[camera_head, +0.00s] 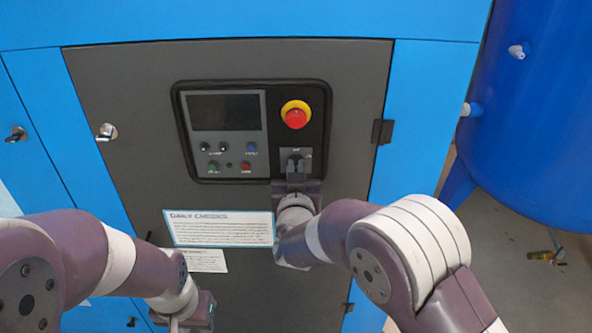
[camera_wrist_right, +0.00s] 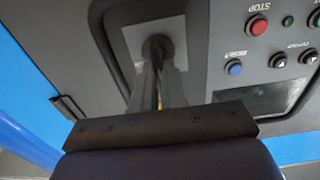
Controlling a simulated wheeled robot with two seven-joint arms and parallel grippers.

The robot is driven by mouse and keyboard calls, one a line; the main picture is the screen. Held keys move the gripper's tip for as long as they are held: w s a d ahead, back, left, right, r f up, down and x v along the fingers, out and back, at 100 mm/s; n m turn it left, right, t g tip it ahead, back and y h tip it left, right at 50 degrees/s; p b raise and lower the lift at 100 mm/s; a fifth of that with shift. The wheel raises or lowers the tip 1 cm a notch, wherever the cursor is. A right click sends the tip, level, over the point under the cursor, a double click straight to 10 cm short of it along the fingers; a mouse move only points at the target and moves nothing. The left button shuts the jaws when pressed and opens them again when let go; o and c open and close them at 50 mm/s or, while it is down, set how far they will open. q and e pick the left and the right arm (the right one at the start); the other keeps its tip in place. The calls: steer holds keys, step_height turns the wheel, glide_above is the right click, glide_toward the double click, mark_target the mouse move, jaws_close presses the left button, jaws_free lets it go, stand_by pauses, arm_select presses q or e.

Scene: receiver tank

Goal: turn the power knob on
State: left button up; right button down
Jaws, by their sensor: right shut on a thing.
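The power knob (camera_head: 294,157) is a small dark knob on a grey plate at the lower right of the control panel, below the red emergency button. It also shows in the right wrist view (camera_wrist_right: 157,45), where its dark round base stands out from the grey plate. My right gripper (camera_head: 297,169) reaches it from below, with its fingers (camera_wrist_right: 158,75) closed around the knob. The fingers hide most of the knob, so its pointing direction cannot be read. My left gripper (camera_head: 192,318) is low at the bottom of the head view, away from the panel, its fingers mostly hidden.
The panel has a dark screen (camera_head: 225,112), several small buttons and a red emergency button (camera_head: 296,117) on a yellow ring just above the knob. A label sheet (camera_head: 220,229) is below the panel. A blue tank (camera_head: 535,110) stands at the right.

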steer(key=m+b, duration=0.6)
steer(key=b, duration=0.1)
steer(key=f+m+b, duration=0.1)
steer(key=m+b, duration=0.5)
steer(key=b, duration=0.1)
steer(key=d+m+b, duration=0.1)
steer(key=m+b, duration=0.4)
steer(key=b, duration=0.2)
steer(key=shift+d+f+m, duration=0.1)
steer(key=shift+f+m, duration=0.05)
steer(key=shift+m, duration=0.25)
steer(key=c, duration=1.2)
jaws_free()
